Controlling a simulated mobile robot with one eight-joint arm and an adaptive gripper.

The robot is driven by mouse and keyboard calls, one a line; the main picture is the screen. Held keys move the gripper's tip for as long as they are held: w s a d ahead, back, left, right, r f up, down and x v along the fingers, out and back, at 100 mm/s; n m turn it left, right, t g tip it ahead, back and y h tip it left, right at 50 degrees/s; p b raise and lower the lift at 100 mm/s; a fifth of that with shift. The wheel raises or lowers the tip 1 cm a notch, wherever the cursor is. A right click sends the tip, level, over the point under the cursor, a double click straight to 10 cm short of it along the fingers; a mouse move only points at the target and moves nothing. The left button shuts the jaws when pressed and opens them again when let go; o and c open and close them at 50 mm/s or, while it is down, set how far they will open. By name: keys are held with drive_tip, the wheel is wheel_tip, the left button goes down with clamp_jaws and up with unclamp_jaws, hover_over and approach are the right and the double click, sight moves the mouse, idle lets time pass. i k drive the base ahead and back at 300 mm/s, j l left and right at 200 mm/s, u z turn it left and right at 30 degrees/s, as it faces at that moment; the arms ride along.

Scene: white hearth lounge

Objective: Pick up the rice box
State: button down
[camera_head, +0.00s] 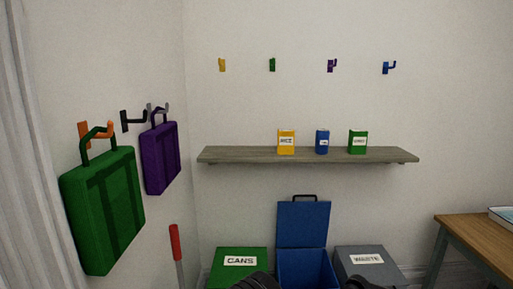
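The rice box (286,142) is a yellow carton with a white label that appears to read RICE. It stands upright on a grey wooden wall shelf (230,155), left of a blue can-like container (322,142) and a green box (358,142). There is a gap between it and the blue container. Black parts, probably of my own arm, show at the bottom edge of the picture. My gripper's fingers are not in view.
Below the shelf stand a green CANS bin (225,278), an open blue bin (303,222) and a grey WASTE bin (368,272). Green (103,210) and purple (160,158) bags hang on the left wall. A wooden table (480,236) is at right.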

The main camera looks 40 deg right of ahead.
sight(285, 137)
drive_tip(key=z, duration=1.35)
